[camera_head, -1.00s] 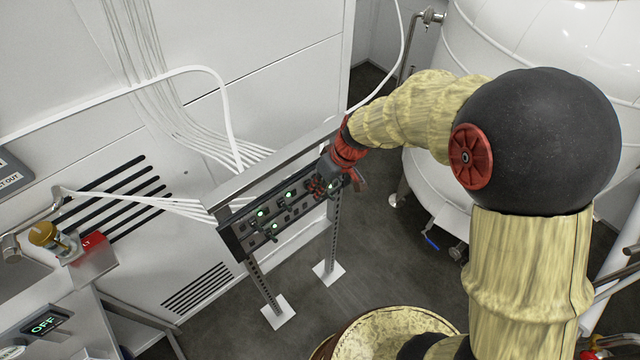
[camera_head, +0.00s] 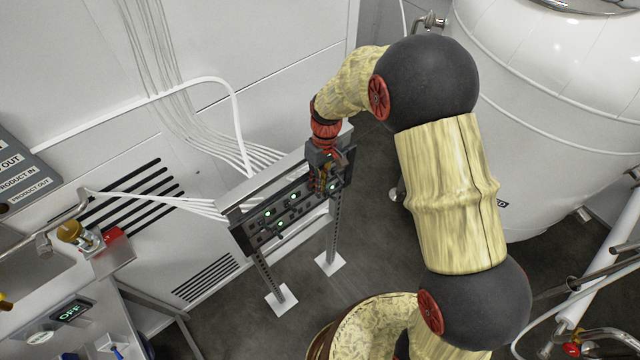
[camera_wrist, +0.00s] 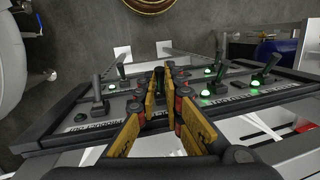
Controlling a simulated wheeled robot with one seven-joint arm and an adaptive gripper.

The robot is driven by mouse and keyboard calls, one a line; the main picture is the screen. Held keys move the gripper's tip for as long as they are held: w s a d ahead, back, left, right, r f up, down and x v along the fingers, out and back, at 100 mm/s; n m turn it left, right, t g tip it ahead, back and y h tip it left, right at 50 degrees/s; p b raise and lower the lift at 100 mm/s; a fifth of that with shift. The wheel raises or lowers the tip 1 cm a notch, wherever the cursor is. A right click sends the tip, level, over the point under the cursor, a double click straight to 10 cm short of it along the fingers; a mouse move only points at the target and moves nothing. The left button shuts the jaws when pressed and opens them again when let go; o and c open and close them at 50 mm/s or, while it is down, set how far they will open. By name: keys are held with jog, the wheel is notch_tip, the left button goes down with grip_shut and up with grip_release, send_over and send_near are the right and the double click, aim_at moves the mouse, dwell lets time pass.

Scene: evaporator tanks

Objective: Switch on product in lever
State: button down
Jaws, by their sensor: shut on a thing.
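The dark control panel (camera_head: 262,238) stands on two perforated legs and carries several levers and green lights. My gripper (camera_head: 322,182) is at the right part of this panel, pointing down. In the wrist view the yellow and red fingers of my gripper (camera_wrist: 166,95) are closed around a dark lever (camera_wrist: 160,76), which they mostly hide. To the left a free lever (camera_wrist: 98,95) stands upright on the panel. To the right another lever (camera_wrist: 266,70) stands beside a lit green light (camera_wrist: 255,83).
White cables run from the wall into the panel's back. A large white tank (camera_head: 545,120) stands at the right. Grey floor (camera_head: 340,290) lies open in front of the panel.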

dwell(0.3)
jog(key=c, duration=2)
grip_release()
jog(key=shift+o, duration=0.6)
jog(key=v, duration=1.2)
